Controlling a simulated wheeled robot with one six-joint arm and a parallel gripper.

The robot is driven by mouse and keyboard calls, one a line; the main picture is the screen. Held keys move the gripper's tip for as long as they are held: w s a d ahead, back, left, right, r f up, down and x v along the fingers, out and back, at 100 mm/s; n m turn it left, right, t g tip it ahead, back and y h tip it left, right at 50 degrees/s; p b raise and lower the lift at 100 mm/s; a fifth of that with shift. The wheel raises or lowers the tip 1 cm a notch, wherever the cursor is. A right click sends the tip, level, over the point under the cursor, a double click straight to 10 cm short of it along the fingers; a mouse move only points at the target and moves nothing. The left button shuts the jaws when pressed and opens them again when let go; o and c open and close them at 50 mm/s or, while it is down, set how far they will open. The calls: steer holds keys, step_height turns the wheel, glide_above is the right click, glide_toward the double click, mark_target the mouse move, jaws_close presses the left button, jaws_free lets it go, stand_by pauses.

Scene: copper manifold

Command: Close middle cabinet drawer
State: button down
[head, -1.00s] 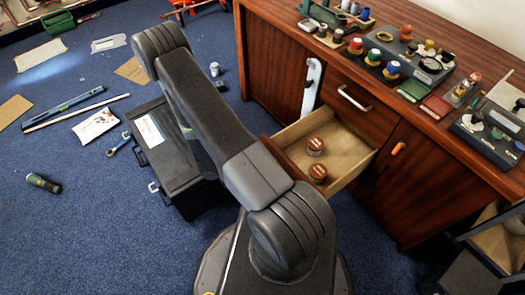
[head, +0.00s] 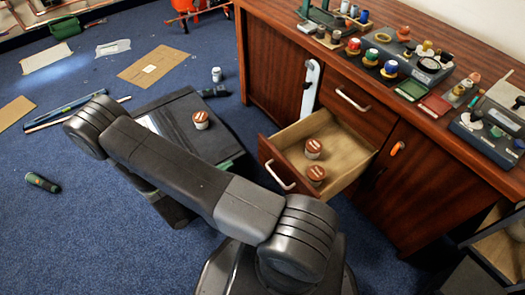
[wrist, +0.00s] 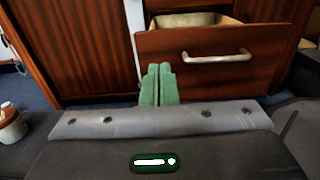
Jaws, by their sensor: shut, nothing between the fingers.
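The open wooden drawer is pulled out of the cabinet, below a closed top drawer (head: 348,108). Its front (head: 277,168) has a pale bar handle (head: 280,178). Two jars with copper-coloured lids (head: 313,148) (head: 316,175) stand inside. In the wrist view the drawer front (wrist: 205,80) and its handle (wrist: 217,57) face me. My gripper (wrist: 159,72) has green fingers pressed together, empty. They appear in front of the drawer front's left part, left of the handle; I cannot tell whether they touch. In the head view my arm largely hides the gripper.
Another copper-lidded jar (head: 201,120) stands on a dark case (head: 182,106) left of the drawer. A cabinet door (head: 390,190) with an orange handle is right of the drawer. Small items crowd the cabinet top. Blue carpet (head: 90,230) is open at lower left.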

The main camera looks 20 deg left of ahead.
mark_target(266, 145)
steer(key=b+x, duration=0.2)
steer(key=x, duration=1.1)
steer(key=shift+w+d, duration=0.1)
steer(key=shift+w, duration=0.05)
